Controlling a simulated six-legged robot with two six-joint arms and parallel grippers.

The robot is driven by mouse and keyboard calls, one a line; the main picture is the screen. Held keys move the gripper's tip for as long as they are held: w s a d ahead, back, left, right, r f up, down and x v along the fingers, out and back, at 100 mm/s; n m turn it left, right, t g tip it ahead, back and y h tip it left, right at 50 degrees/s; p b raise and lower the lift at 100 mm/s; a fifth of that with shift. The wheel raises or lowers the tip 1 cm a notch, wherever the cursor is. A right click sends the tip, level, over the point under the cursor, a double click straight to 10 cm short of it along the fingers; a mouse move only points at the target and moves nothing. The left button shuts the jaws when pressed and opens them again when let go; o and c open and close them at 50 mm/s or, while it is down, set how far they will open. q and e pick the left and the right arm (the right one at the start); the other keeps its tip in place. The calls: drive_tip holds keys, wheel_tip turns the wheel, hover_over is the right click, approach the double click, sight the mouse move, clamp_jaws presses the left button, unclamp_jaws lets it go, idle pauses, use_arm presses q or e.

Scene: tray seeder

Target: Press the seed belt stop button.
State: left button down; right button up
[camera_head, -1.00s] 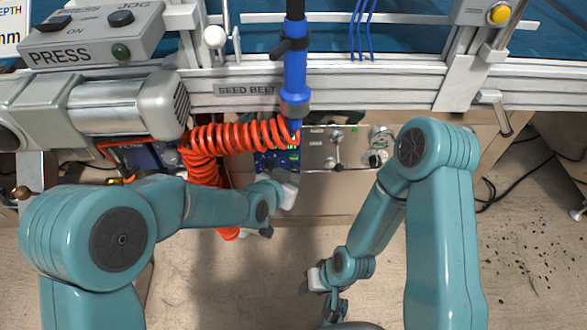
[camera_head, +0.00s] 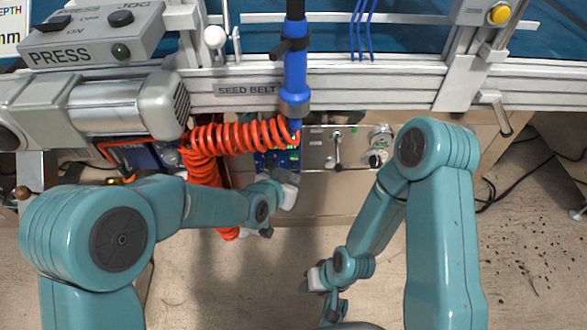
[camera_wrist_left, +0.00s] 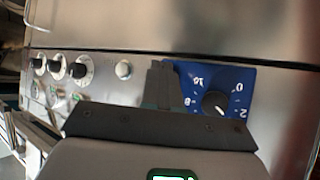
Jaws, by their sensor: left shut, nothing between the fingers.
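In the left wrist view, my left gripper (camera_wrist_left: 164,86) is shut and empty. Its dark fingers point at a metal control panel (camera_wrist_left: 150,62) and overlap the left edge of a blue dial plate (camera_wrist_left: 243,78). A pale round button (camera_wrist_left: 124,69) sits on the panel just left of the fingertips; I cannot read any label on it, nor tell whether the fingers touch the panel. A SEED BELT label (camera_head: 246,90) is on the rail in the head view. There my left fingertips are hidden below the rail and hose. My right arm's wrist (camera_head: 340,268) hangs low; its fingers are unclear.
An orange coiled hose (camera_head: 235,137) and a blue pipe (camera_head: 295,72) hang close over my left wrist. Several dark knobs (camera_wrist_left: 82,68) line the panel left of the button. A PRESS box (camera_head: 95,40) stands at upper left.

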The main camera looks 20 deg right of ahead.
use_arm(q)
drive_tip(key=shift+w, duration=0.15)
drive_tip(key=shift+w+d, duration=0.1)
drive_tip(key=shift+w, duration=0.2)
idle(0.6)
drive_tip(key=shift+b, duration=0.3)
drive_tip(key=shift+s, duration=0.45)
drive_tip(key=s+a+b, duration=0.1)
drive_tip(key=s+a, duration=0.1)
drive_tip(key=s, duration=0.3)
drive_tip(key=shift+s, duration=0.4)
